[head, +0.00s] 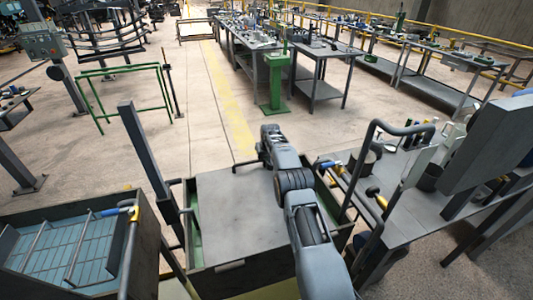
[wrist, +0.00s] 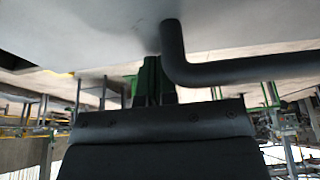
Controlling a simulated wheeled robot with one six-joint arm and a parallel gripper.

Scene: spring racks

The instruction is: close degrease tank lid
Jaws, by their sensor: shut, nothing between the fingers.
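The degrease tank (head: 250,277) stands in front of me as a dark, open-topped box with green inner walls. Its lid (head: 233,212) is a flat grey panel lying across most of the opening. Green wall shows along its left and right sides, and I cannot tell whether it is fully seated. A dark bent-tube handle (wrist: 235,70) is close beside my gripper in the wrist view, with a pale lid surface (wrist: 80,28) above. My gripper (wrist: 153,98) is shut and empty near the lid's far edge; contact with the handle is unclear. My arm hides the lid's right part.
A bench (head: 410,205) with cans and tools is close on the right. A green frame (head: 125,95) and a green stand (head: 273,85) are beyond. Floor between them is clear.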

